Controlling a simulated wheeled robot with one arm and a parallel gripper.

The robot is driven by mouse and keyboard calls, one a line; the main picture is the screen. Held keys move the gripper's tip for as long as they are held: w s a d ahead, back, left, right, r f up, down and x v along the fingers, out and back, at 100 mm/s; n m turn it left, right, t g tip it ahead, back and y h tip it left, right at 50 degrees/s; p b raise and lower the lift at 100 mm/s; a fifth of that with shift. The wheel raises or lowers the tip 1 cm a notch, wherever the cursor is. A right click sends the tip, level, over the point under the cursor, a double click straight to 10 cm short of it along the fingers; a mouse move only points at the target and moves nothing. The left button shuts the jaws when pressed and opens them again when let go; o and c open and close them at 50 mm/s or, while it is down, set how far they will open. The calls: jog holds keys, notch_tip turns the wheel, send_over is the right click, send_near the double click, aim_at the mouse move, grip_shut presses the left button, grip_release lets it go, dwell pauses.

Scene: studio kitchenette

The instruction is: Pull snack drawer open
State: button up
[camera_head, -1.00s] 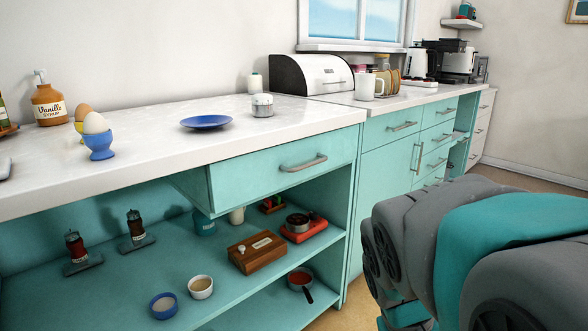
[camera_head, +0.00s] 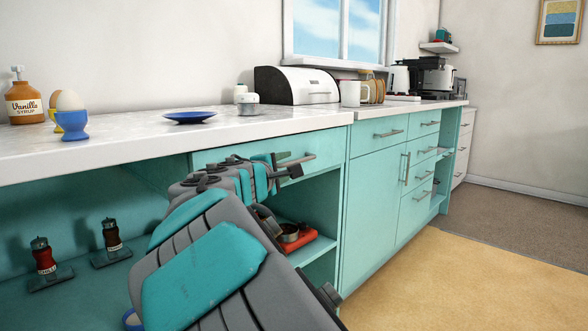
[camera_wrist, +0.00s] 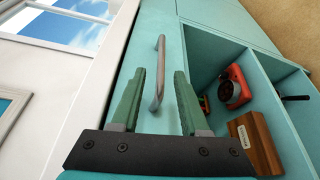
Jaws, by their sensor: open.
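A teal drawer front (camera_head: 327,150) with a grey bar handle (camera_head: 297,160) sits just under the white countertop. It looks closed, its face in line with the cabinet. No label shows that it is the snack drawer. My gripper (camera_head: 290,164) is at this handle, and my arm hides much of the drawer front. In the wrist view, my gripper (camera_wrist: 160,74) is open, with one green finger on each side of the handle (camera_wrist: 158,70). The handle's near end shows between the fingers. I cannot tell whether either finger touches it.
Below the drawer is an open shelf with a wooden box (camera_wrist: 256,145) and a red item (camera_wrist: 236,87). A blue plate (camera_head: 190,117) and egg cup (camera_head: 71,125) stand on the countertop (camera_head: 130,140). More teal drawers (camera_head: 415,180) stand to the right. The floor (camera_head: 440,275) there is clear.

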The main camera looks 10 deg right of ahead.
jog(key=x, duration=0.7)
jog(key=shift+w+d, duration=0.15)
jog(key=shift+d, duration=0.1)
jog(key=shift+c, duration=0.4)
jog(key=shift+f, duration=0.1)
grip_shut()
dwell(0.6)
